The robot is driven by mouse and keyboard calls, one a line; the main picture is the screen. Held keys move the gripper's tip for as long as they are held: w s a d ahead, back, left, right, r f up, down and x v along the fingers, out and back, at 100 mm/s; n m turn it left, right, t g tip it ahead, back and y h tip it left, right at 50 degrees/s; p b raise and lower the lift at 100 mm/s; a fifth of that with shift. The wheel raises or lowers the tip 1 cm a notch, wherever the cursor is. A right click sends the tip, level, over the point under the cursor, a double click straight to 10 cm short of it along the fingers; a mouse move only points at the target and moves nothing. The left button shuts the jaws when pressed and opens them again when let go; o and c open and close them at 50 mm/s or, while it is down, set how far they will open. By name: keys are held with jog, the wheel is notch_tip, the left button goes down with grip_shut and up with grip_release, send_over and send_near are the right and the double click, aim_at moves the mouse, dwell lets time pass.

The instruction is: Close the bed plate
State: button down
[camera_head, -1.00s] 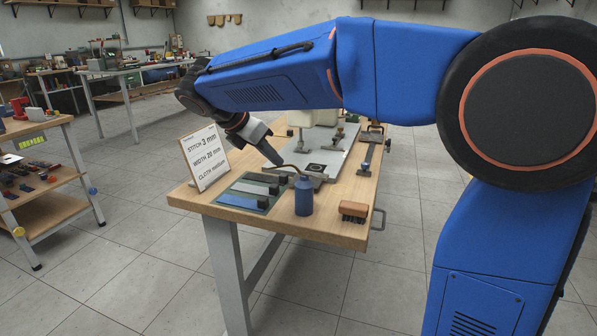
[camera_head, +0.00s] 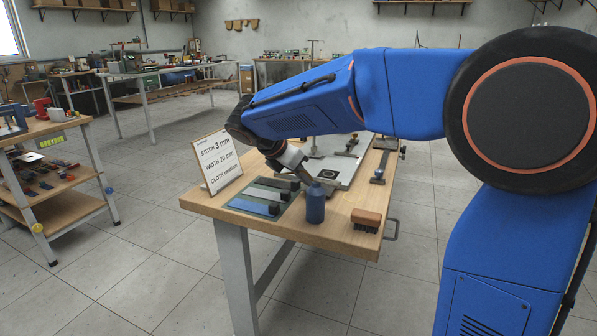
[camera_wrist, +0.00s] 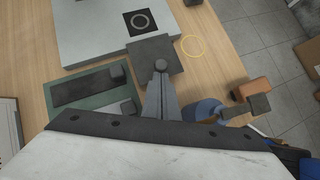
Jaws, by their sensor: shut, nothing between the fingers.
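The bed plate, a dark grey square (camera_wrist: 143,56), lies skewed at the front edge of the pale machine bed (camera_wrist: 92,32) in the wrist view. A small round dark knob (camera_wrist: 160,65) shows on its near part. The bed's black square with a light ring (camera_wrist: 140,22) is uncovered beyond the plate. My gripper (camera_wrist: 160,80) is shut and empty, its fingertips over the plate right by the knob; contact cannot be told. In the head view my gripper (camera_head: 307,178) reaches down to the bed's front end, and arm and bottle partly hide the plate.
A blue bottle (camera_head: 315,203) stands close to my gripper at right, with a wooden brush (camera_head: 366,219) farther right. A green mat with dark blocks (camera_head: 244,203) and a sign (camera_head: 217,160) are at left. A thin yellow ring (camera_wrist: 193,46) lies right of the plate.

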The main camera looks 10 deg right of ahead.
jog(key=shift+w+d+f, duration=0.15)
jog(key=shift+d+f, duration=0.15)
jog(key=shift+f, duration=0.1)
jog(key=w+d, duration=0.4)
jog(key=w, duration=0.1)
jog(key=w+d, duration=0.2)
jog(key=w, duration=0.1)
jog(key=shift+w, duration=0.15)
jog(key=shift+r, duration=0.1)
